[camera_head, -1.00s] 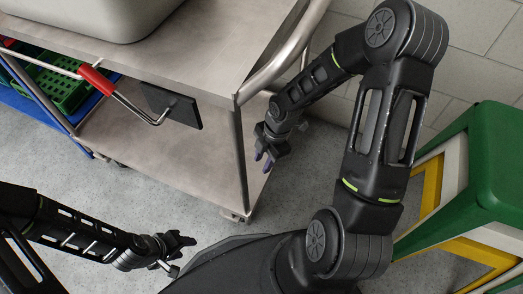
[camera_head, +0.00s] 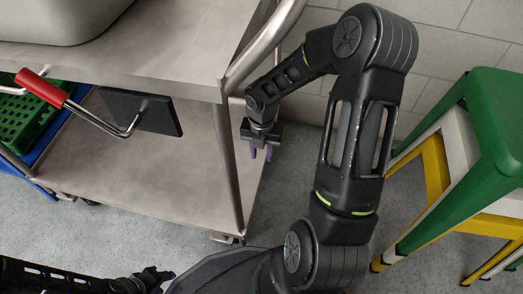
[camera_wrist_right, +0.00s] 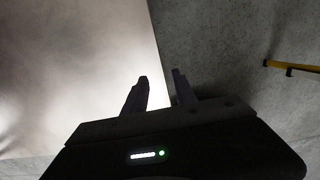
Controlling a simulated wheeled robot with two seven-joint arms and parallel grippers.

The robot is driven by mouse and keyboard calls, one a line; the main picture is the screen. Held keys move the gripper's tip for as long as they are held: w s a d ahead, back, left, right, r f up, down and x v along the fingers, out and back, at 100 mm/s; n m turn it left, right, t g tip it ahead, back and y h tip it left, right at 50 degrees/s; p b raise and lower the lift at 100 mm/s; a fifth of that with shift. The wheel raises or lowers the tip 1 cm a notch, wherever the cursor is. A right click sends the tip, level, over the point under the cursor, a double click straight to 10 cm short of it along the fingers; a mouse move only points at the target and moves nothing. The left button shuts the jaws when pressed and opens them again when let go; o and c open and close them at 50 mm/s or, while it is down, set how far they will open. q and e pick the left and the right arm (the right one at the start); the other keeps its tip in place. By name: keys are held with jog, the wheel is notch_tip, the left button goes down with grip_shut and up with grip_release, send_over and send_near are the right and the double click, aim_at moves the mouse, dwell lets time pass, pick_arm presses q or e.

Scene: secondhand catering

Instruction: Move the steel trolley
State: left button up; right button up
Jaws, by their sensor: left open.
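The steel trolley (camera_head: 198,72) fills the upper left of the head view, with a flat top, a lower shelf (camera_head: 178,185) and a curved tubular handle (camera_head: 268,45) at its right end. My right gripper (camera_head: 261,152) hangs below the handle beside the trolley's right leg, fingers down and apart. In the right wrist view its two fingers (camera_wrist_right: 160,90) are apart with nothing between them, over the edge of a pale flat surface. My left gripper (camera_head: 160,276) is low in the head view, in front of the trolley and apart from it.
A grey tub (camera_head: 60,22) stands on the trolley top. A red-gripped metal handle (camera_head: 42,88) and a dark plate (camera_head: 142,112) are at the front. Green crates (camera_head: 28,118) are at the left. Stacked green, white and yellow stools (camera_head: 490,120) stand right; a tiled wall is behind.

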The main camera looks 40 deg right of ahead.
aim_at(262, 167)
notch_tip(262, 167, down, 6)
jog(key=b, duration=0.3)
jog(key=shift+f, duration=0.15)
jog(key=shift+c, duration=0.4)
grip_shut()
dwell(0.9)
